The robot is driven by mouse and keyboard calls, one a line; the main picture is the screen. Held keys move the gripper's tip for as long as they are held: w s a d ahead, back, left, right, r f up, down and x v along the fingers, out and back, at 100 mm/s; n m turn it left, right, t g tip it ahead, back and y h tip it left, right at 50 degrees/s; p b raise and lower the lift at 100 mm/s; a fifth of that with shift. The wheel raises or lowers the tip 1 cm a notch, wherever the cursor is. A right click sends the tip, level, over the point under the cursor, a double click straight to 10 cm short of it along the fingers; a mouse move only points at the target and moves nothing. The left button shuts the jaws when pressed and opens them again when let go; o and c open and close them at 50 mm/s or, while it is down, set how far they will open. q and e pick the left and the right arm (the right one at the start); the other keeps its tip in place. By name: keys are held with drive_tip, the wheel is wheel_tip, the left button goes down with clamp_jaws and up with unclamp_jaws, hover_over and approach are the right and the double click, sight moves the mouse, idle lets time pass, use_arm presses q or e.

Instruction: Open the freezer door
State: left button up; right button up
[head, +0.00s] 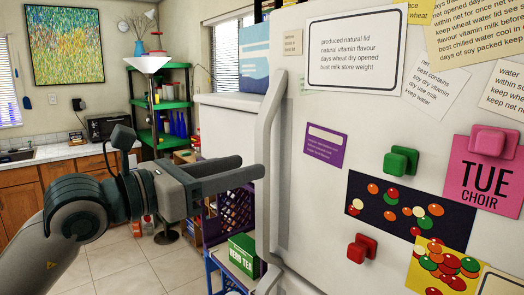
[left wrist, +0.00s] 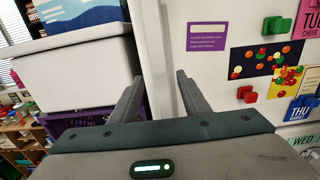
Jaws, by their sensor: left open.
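A white freezer door (head: 328,190), covered in notes and magnets, fills the right side of the head view and looks shut. Its long pale vertical handle (head: 267,130) runs down the door's left edge. My left gripper (head: 252,172) is open and empty, with its fingers pointing right at the handle's middle height. In the head view the fingertips end at the handle's left edge; I cannot tell if they touch it. In the left wrist view the two fingers (left wrist: 158,88) stand apart with the pale handle and door edge (left wrist: 157,50) between and beyond them. My right gripper is out of view.
A white chest-like unit (head: 228,125) with a blue-and-white box (head: 254,55) on top stands left of the door. Crates (head: 230,215) and a green box (head: 243,253) are below. A green shelf (head: 172,105) stands behind. Tiled floor (head: 115,265) is clear at lower left.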

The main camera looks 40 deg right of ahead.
sight(263, 162)
use_arm(q)
drive_tip(key=d+p, duration=0.1)
drive_tip(key=d, duration=0.2)
drive_tip(key=d+p, duration=0.1)
drive_tip(key=d, duration=0.1)
drive_tip(key=shift+w+d, duration=0.2)
drive_tip(key=shift+d, duration=0.2)
clamp_jaws()
